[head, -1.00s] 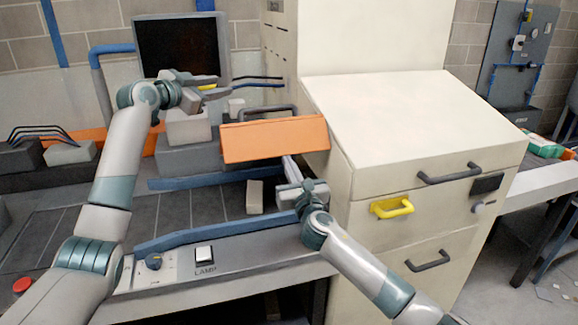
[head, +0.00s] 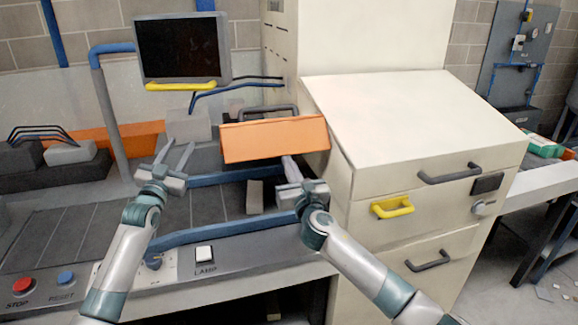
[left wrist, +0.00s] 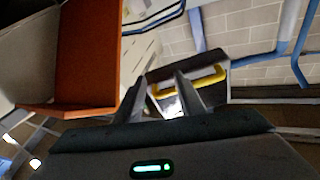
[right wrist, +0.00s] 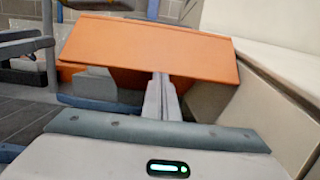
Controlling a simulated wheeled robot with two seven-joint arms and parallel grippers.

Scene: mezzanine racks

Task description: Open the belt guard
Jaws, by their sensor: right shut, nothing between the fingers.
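The belt guard is most likely the orange panel (head: 275,140), with a dark grey bar handle (head: 268,110) along its top. It hangs tilted over the far right end of the conveyor. My right gripper (head: 290,162) is shut and empty, its tips at the panel's lower edge. In the right wrist view its fingers (right wrist: 161,78) stand upright against or just in front of the orange panel (right wrist: 145,47); touching I cannot tell. My left gripper (head: 177,152) is open and empty over the belt, left of the panel. The left wrist view also shows its spread fingers (left wrist: 158,92).
A monitor (head: 180,48) with a yellow handle (head: 181,86) stands behind the belt. A cream cabinet (head: 400,120) with handles borders the right. Blue rails (head: 215,231) edge the belt. The front panel has a lamp switch (head: 204,252), red stop (head: 22,284) and blue reset button (head: 66,277).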

